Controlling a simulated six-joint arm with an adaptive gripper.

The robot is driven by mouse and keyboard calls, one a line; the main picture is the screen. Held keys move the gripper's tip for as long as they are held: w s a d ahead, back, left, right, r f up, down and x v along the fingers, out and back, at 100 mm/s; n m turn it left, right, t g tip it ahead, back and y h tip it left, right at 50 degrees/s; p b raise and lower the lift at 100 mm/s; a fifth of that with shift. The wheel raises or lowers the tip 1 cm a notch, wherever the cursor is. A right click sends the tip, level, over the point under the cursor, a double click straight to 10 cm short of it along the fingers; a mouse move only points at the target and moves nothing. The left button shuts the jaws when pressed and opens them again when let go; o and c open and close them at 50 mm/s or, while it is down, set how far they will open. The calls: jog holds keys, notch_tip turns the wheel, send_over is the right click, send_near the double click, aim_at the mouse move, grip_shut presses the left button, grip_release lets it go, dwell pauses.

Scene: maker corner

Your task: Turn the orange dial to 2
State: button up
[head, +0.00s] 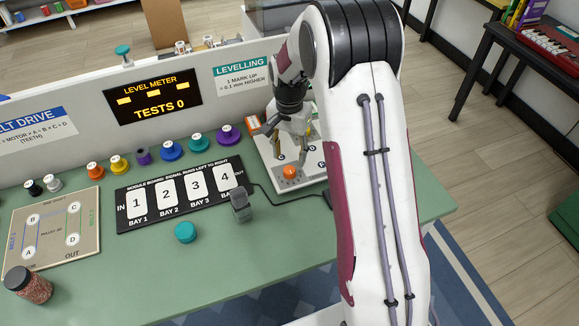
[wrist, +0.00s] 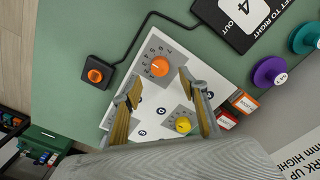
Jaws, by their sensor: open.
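The orange dial (wrist: 160,67) sits on a grey scale plate on a white panel (wrist: 196,72). It also shows in the head view (head: 290,172), below my gripper (head: 290,150). In the wrist view my gripper (wrist: 157,92) is open and empty, its two fingers apart on either side and below the dial. The fingers do not touch the dial. A yellow dial (wrist: 183,125) on a second grey plate lies between the fingers, nearer the wrist. The scale figures around the orange dial are too small to read surely, so its setting cannot be told.
A black box with an orange button (wrist: 95,75) stands beside the panel, with a black cable. Red-labelled blocks (wrist: 243,102) stand at the panel's other edge. The module board (head: 180,194) and several coloured knobs lie left.

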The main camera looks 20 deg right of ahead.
aim_at(290, 169)
jog(key=shift+f, duration=3.05)
jog(key=c, duration=1.1)
